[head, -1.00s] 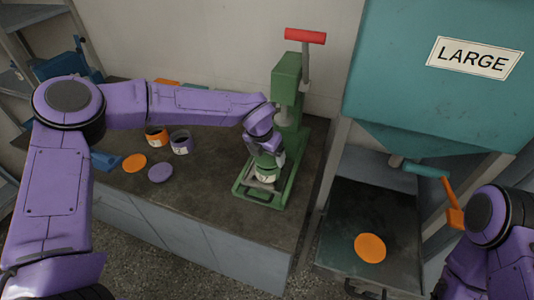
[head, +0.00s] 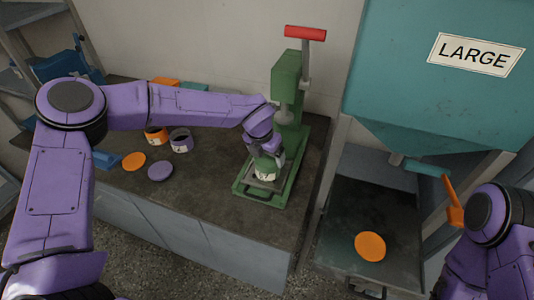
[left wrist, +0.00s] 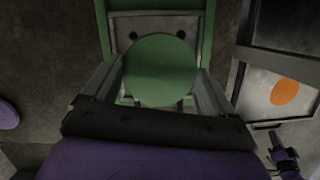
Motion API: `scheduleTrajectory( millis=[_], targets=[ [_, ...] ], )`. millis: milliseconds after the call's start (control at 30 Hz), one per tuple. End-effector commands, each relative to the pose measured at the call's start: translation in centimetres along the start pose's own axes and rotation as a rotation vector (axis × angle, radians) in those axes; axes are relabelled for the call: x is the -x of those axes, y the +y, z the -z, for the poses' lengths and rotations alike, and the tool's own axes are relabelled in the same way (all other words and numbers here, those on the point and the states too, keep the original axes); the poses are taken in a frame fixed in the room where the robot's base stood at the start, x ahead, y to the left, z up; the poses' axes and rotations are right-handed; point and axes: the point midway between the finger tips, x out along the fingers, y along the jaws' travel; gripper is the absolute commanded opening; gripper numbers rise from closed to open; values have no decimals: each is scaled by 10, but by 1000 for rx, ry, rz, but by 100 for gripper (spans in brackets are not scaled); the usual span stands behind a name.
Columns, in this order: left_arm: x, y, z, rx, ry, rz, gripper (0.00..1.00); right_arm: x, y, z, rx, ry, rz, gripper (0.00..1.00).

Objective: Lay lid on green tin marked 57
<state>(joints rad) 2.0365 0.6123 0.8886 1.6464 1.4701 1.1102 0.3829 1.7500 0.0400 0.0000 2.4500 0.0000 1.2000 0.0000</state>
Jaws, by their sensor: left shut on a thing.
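The green lid (left wrist: 160,70) is a flat round disc between the fingers of my left gripper (left wrist: 159,88) in the left wrist view. In the head view my left gripper (head: 267,152) is low over the press plate and shut on this lid. The green tin (head: 265,174), with a white label with dark marks, is directly below the gripper on the press plate. The label's number is too small to read surely. The lid hides the tin in the left wrist view, so I cannot tell whether they touch. My right gripper (left wrist: 275,138) shows small in the left wrist view.
The green press (head: 287,75) with a red handle stands behind my left gripper. An orange tin (head: 156,136), a purple tin (head: 181,142), an orange lid (head: 134,161) and a purple lid (head: 160,171) are on the bench left. Another orange disc (head: 370,246) lies right, under the LARGE hopper (head: 440,90).

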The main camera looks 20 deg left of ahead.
Motion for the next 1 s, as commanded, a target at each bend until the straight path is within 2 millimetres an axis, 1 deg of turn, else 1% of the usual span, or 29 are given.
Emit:
scheduleTrajectory(
  millis=[267,300,333,567,667,767,900,1000],
  targets=[
    [0,0,0,0,-1,0,58,0,0,0,0,0,0,0],
    [0,0,0,0,-1,0,96,0,0,0,0,0,0,0],
    [0,0,0,0,-1,0,100,0,0,0,0,0,0,0],
    [2,0,0,0,-2,0,100,0,0,0,0,0,0,0],
    [12,0,-1,-1,-5,0,100,-4,0,-1,0,0,0,0],
    [34,0,-1,0,-7,0,100,-9,-1,-4,0,0,0,0],
    [68,0,-1,0,-6,-1,100,-14,-1,-6,0,0,0,0],
    [88,0,-1,0,-6,0,100,-17,-2,-7,0,0,0,0]
  ],
)
